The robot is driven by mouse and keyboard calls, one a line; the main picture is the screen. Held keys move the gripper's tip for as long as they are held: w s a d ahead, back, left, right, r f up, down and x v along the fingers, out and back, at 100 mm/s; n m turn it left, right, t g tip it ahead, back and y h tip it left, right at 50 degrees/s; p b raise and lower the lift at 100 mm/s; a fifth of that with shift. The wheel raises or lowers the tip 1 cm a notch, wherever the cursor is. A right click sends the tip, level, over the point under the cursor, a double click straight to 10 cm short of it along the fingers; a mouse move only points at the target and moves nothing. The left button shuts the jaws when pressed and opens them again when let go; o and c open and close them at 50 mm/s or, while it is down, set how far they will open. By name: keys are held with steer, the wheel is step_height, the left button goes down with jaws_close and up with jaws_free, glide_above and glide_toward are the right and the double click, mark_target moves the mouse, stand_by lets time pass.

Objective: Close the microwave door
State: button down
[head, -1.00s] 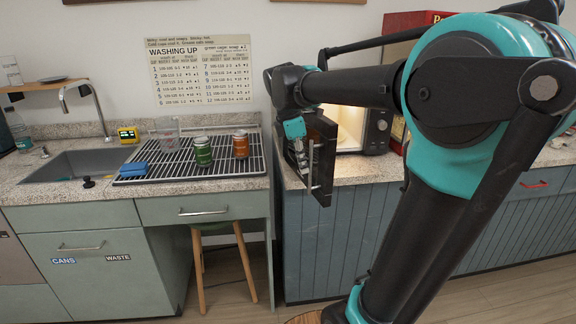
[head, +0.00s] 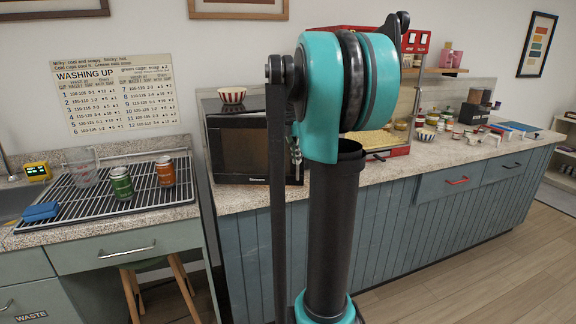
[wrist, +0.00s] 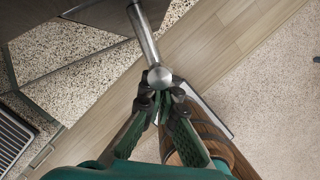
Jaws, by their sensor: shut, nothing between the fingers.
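The black microwave (head: 225,181) stands on the counter in the head view. Its dark-windowed door (head: 238,147) faces front and looks flush with the body; my arm hides its right side. In the wrist view a metal bar handle (wrist: 145,35) with a round end runs down from the top edge. My gripper (wrist: 163,97) is shut and empty, its fingertips right by the round end; I cannot tell whether they touch. In the head view my gripper is mostly hidden behind my arm, at the right of the door.
A red-striped bowl (head: 232,96) sits on top of the microwave. Left of it is a drying rack (head: 75,205) with a green can (head: 121,184) and an orange can (head: 165,171). A wooden stool (head: 180,275) stands below. The floor at right is clear.

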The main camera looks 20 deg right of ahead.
steer(key=w+d, duration=0.5)
steer(key=w, duration=0.8)
